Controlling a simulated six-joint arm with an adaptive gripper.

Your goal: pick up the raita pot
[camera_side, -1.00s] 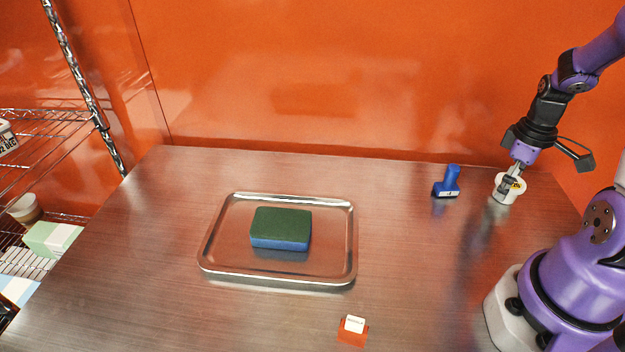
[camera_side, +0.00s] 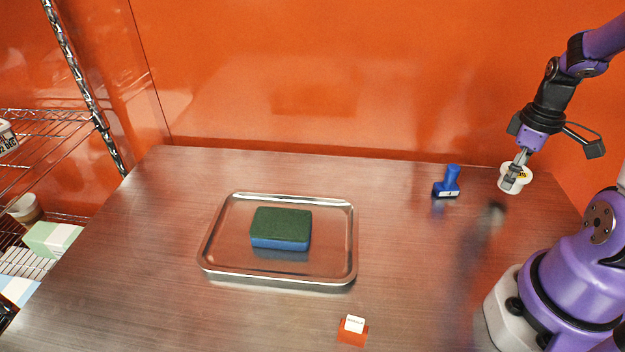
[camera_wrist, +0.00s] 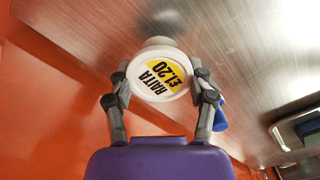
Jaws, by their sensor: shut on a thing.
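The raita pot (camera_side: 517,179) is a small white tub with a yellow label on its lid.
A blue-handled stamp (camera_side: 449,182) stands left of the pot. A steel tray (camera_side: 222,262) holds a green and blue sponge (camera_side: 281,228). An orange block with a white label (camera_side: 353,331) is at the front. An orange wall (camera_side: 330,80) rises behind the table.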

